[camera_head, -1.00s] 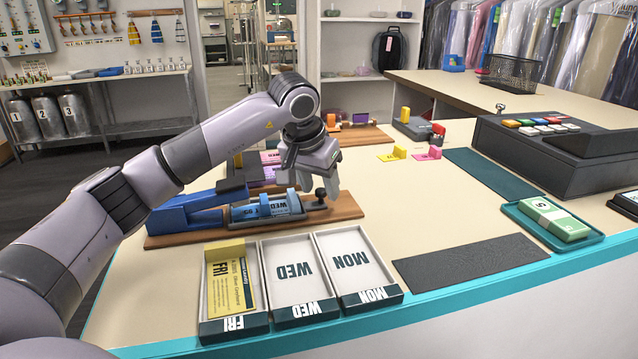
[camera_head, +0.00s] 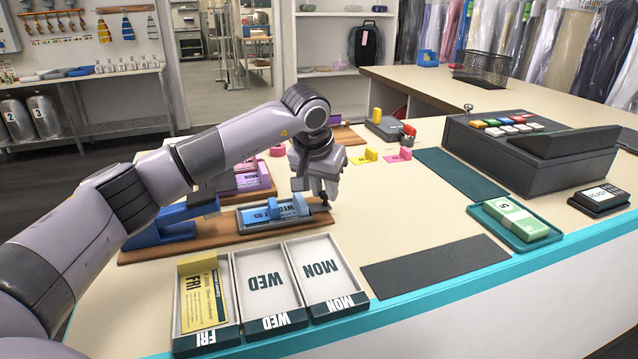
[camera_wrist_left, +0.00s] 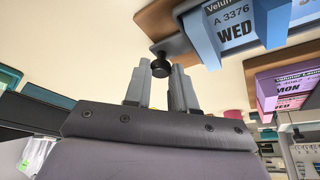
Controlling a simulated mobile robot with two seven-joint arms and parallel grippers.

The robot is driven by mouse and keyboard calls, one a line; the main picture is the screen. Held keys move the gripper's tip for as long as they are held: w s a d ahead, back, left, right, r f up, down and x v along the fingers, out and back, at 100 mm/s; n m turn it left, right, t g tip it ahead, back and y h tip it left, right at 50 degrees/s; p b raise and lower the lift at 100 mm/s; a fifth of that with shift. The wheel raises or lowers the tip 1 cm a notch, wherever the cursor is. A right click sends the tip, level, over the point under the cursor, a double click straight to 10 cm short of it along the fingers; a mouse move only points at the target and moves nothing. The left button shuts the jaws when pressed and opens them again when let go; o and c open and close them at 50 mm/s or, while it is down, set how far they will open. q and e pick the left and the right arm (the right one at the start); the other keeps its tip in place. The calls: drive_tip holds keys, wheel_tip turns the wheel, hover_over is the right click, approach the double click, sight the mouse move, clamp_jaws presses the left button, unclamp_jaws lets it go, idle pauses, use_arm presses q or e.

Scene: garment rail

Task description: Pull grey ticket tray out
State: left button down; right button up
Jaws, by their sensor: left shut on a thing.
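The grey ticket tray (camera_head: 241,220) holds blue tickets (camera_head: 262,214) and lies on a wooden board (camera_head: 190,244), close to the board's right end. Its black knob (camera_head: 324,196) is at the tray's right end. My left gripper (camera_head: 318,186) reaches down over this end and is shut on the knob. In the left wrist view the black knob (camera_wrist_left: 160,68) shows between the two fingertips, with the blue WED ticket block (camera_wrist_left: 238,25) to the upper right. The fingers partly hide the knob in the head view. My right gripper is not in view.
A blue device (camera_head: 165,224) stands left of the tray. A pink ticket rack (camera_head: 250,180) is behind. In front are the FRI, WED and MON trays (camera_head: 268,283); FRI holds a yellow ticket. A dark mat (camera_head: 432,265) lies right; the counter right of the board is clear.

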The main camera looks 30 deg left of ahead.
use_arm(q)
drive_tip(key=shift+w+d+r, duration=0.1)
drive_tip(key=shift+w+d, duration=0.05)
drive_tip(key=c, duration=1)
unclamp_jaws()
drive_tip(key=shift+w+d, duration=0.1)
drive_tip(key=shift+o, duration=0.2)
drive_tip(key=v, duration=0.7)
